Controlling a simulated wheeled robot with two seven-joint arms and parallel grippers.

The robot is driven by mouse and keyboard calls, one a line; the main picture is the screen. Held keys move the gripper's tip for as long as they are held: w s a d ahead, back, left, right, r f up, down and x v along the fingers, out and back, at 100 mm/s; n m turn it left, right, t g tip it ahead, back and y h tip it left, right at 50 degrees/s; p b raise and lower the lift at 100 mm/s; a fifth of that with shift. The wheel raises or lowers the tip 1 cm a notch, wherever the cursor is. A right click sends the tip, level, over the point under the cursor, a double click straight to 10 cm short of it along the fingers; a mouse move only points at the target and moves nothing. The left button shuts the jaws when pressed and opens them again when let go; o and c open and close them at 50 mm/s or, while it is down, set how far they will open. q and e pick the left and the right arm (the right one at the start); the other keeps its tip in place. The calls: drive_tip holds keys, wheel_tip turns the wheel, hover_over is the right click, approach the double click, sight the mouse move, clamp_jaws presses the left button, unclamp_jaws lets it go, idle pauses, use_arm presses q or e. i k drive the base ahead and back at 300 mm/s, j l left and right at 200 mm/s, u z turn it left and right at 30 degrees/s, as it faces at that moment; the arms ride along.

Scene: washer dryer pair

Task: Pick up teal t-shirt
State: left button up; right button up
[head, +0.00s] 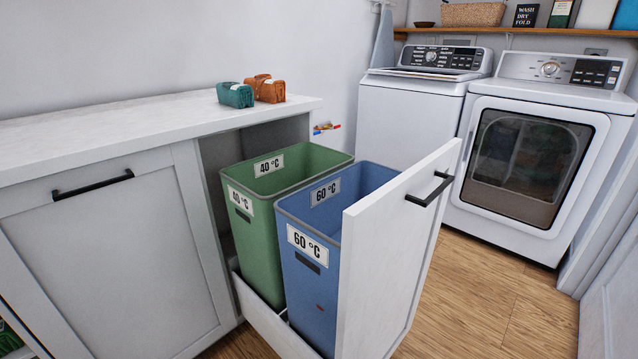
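A small folded teal bundle (235,95), which looks like the teal t-shirt, lies on the white countertop (110,125) near its right end. A folded orange-brown bundle (266,88) lies close beside it on the right. Neither of my grippers shows in the head view, so nothing is seen touching the teal bundle.
Below the counter, a pulled-out drawer (385,260) holds a green 40 °C bin (260,235) and a blue 60 °C bin (310,290). A top-loading washer (405,115) and a front-loading dryer (540,150) stand at the back right. The counter's left part is clear.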

sight(237, 94)
drive_tip(key=i+j+z, duration=0.1)
drive_tip(key=j, duration=0.55)
drive_tip(key=i+j+z, duration=0.1)
drive_tip(key=j, duration=0.55)
drive_tip(key=i+j+z, duration=0.1)
drive_tip(key=j, duration=0.6)
